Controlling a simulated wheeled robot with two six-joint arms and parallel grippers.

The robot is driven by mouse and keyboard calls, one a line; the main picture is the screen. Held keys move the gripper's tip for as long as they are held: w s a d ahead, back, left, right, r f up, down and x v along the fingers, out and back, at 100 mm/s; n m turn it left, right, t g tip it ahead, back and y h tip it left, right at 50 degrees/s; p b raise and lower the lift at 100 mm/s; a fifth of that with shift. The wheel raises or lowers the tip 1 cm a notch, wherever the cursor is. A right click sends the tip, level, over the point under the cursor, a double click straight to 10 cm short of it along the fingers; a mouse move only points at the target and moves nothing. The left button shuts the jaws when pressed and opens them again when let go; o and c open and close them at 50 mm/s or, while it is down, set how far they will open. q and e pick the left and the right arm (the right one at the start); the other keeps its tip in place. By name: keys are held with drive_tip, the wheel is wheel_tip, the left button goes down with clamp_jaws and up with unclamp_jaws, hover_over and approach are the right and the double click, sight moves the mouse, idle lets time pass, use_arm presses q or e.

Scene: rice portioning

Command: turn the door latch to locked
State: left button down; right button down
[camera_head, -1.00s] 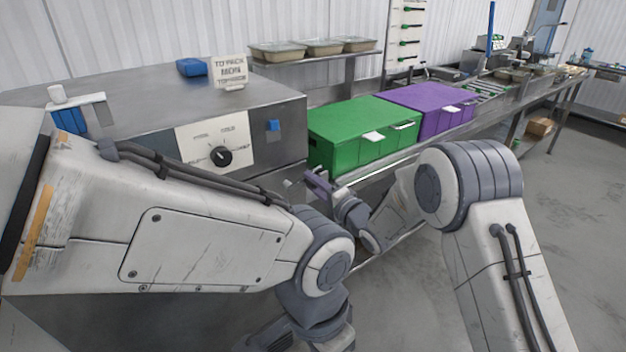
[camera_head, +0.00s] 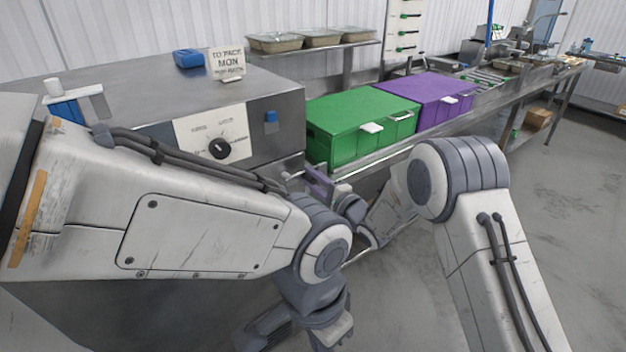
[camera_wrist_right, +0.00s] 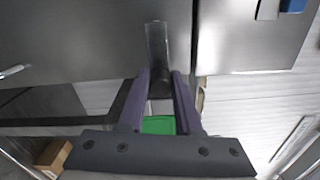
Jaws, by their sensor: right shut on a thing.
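The door latch (camera_wrist_right: 158,42) is a grey steel bar on the front of the steel cabinet (camera_head: 278,142). In the right wrist view it stands upright in the picture, with its dark lower end between the purple fingers. My right gripper (camera_head: 314,181) is shut on it; its fingers also show in the right wrist view (camera_wrist_right: 161,82). In the head view the latch is a small bar (camera_head: 291,176) by the cabinet's lower right corner, and my arms hide much around it.
A black dial (camera_head: 219,149) and a blue switch (camera_head: 270,117) are on the cabinet front. A green box (camera_head: 345,145) and a purple box (camera_head: 425,92) stand on the bench to the right. A sign (camera_head: 227,65) stands on the cabinet top.

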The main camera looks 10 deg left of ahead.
drive_tip(key=shift+r, duration=0.1)
drive_tip(key=c, duration=0.6)
unclamp_jaws()
drive_tip(key=shift+c, duration=0.2)
drive_tip(key=shift+s+d, duration=0.1)
drive_tip(key=shift+d, duration=0.1)
drive_tip(key=b+v, duration=0.1)
drive_tip(key=v, duration=0.9)
drive_tip(key=shift+b, duration=0.4)
drive_tip(key=shift+s, duration=0.1)
